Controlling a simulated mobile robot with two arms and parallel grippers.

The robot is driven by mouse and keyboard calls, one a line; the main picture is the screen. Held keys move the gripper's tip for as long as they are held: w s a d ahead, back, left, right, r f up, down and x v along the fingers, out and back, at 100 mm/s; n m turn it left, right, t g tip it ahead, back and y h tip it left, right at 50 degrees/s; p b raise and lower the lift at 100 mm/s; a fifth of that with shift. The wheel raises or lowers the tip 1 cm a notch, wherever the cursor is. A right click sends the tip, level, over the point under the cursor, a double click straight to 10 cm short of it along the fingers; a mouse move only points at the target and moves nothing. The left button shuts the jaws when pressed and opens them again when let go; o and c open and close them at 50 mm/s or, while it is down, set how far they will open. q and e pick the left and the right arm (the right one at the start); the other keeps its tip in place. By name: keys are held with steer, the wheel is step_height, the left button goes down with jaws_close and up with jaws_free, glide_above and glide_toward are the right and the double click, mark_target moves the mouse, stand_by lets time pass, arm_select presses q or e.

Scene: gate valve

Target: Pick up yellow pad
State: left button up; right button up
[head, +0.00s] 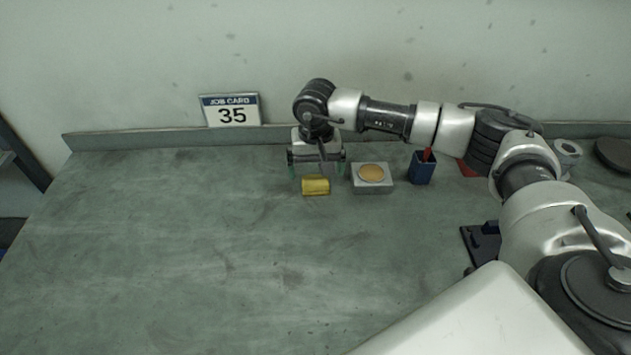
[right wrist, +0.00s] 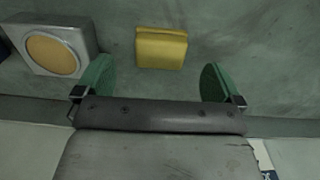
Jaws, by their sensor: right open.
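The yellow pad (head: 316,186) is a small block lying on the grey-green workbench. In the right wrist view the yellow pad (right wrist: 161,48) lies ahead of the fingers, roughly centred between them. My right gripper (head: 318,172) is open and empty, pointing down just behind the pad in the head view. Its green fingertips (right wrist: 158,82) are spread wider than the pad and do not touch it. My left gripper is not in view.
Close right of the pad is a grey block with an orange disc (head: 371,178). Further right is a blue holder (head: 422,168) with a red item. A job card reading 35 (head: 231,110) stands at the back. The bench's left and front (head: 180,260) are clear.

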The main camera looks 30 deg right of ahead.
mark_target(316, 179)
step_height(316, 179, down, 4)
steer(key=shift+w+r+p, duration=0.1)
steer(key=shift+r+p, duration=0.05)
steer(key=shift+p, duration=0.55)
steer(key=shift+f, duration=0.5)
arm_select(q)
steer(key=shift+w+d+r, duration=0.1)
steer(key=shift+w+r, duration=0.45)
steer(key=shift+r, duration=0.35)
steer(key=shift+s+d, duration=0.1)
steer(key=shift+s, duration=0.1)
arm_select(e)
steer(key=c, duration=1)
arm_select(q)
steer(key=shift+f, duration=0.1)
arm_select(e)
steer(key=shift+r, duration=0.15)
